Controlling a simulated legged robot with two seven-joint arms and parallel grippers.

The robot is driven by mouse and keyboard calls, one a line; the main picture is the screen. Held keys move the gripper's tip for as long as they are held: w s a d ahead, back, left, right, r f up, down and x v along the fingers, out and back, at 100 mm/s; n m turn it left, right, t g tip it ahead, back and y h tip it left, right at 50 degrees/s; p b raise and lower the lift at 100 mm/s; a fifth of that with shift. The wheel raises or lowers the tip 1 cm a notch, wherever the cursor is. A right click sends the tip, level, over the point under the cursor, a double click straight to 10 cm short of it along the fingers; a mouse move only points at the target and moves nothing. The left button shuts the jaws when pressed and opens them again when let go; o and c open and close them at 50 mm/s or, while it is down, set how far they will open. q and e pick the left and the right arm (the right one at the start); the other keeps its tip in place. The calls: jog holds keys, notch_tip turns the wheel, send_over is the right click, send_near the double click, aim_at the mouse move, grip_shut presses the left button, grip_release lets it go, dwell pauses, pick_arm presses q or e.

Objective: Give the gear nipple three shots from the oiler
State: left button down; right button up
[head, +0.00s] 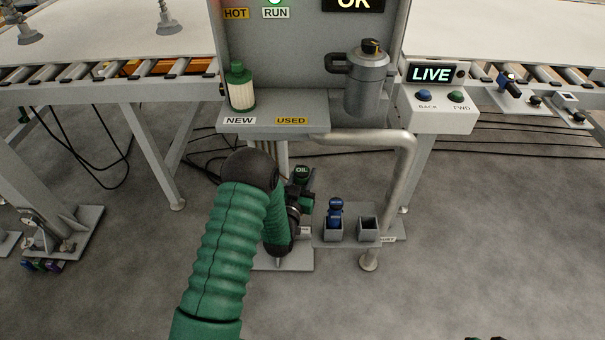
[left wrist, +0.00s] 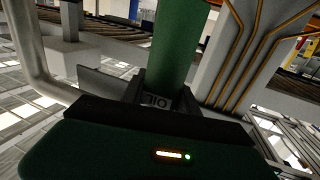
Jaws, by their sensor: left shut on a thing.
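The oiler (head: 302,174) is green with a dark cap marked OIL. My left gripper (head: 298,206) is shut on it, low in front of the machine and left of a small shelf. In the left wrist view the oiler's green body (left wrist: 178,48) rises between the jaws (left wrist: 165,95), with its OIL label upside down. My left forearm hides part of the gripper and the area behind it. I cannot make out the gear nipple in either view. A dark sliver at the bottom edge of the head view may be my right gripper (head: 486,338); its jaws cannot be read.
A low shelf holds a blue bottle (head: 336,209) in one cup and an empty cup (head: 368,226). A bent pipe (head: 411,165) stands close by on the right. Above are a NEW/USED ledge (head: 318,113), a filter (head: 241,88), a grey canister (head: 369,78) and a LIVE control box (head: 440,112).

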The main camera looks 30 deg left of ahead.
pick_arm(q)
jog(key=shift+a+f, duration=0.1)
jog(key=shift+a, duration=0.15)
jog(key=shift+d+f+b, duration=0.1)
jog(key=shift+f+b, duration=0.35)
jog(key=shift+f, duration=0.05)
jog(key=shift+r, duration=0.1)
jog(key=shift+a+r+p, duration=0.25)
jog(key=shift+r+p, duration=0.25)
jog(key=shift+r, duration=0.1)
jog(key=shift+f+b, duration=0.45)
jog(key=shift+f, duration=0.1)
dwell(0.6)
